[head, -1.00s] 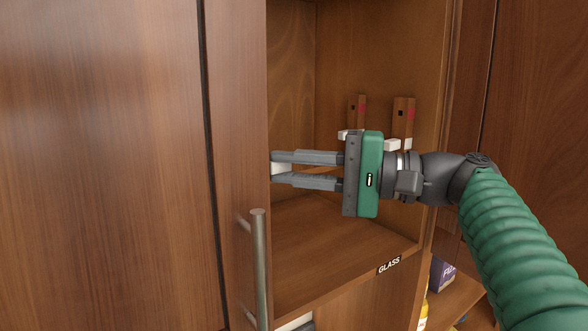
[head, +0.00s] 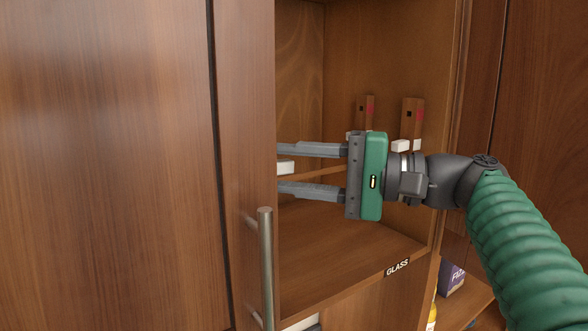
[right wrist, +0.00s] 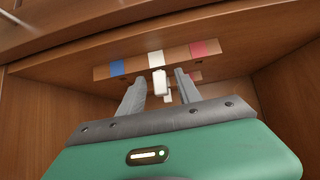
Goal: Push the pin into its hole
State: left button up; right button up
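A white pin-like block (head: 286,167) shows between the fingers of my right gripper (head: 281,168) in the head view, partly cut off by the cabinet's front edge. In the right wrist view the white block (right wrist: 159,82) hangs between the two spread fingers of the right gripper (right wrist: 159,77), just below a white mark on a wooden strip (right wrist: 180,56). The fingers stand apart from it on both sides. How deep it sits in a hole cannot be told. My left gripper is not in view.
The gripper is inside an open cabinet compartment above a shelf labelled GLASS (head: 397,267). Wooden pieces with dark square holes and red marks (head: 412,120) stand at the right wall, with white blocks (head: 401,146) near them. A door handle (head: 266,265) is at the front left.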

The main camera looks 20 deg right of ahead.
jog(key=b+v, duration=0.3)
jog(key=v, duration=0.9)
jog(key=shift+d, duration=0.3)
jog(key=shift+w+a, duration=0.1)
jog(key=shift+a, duration=0.2)
jog(key=shift+f, duration=0.1)
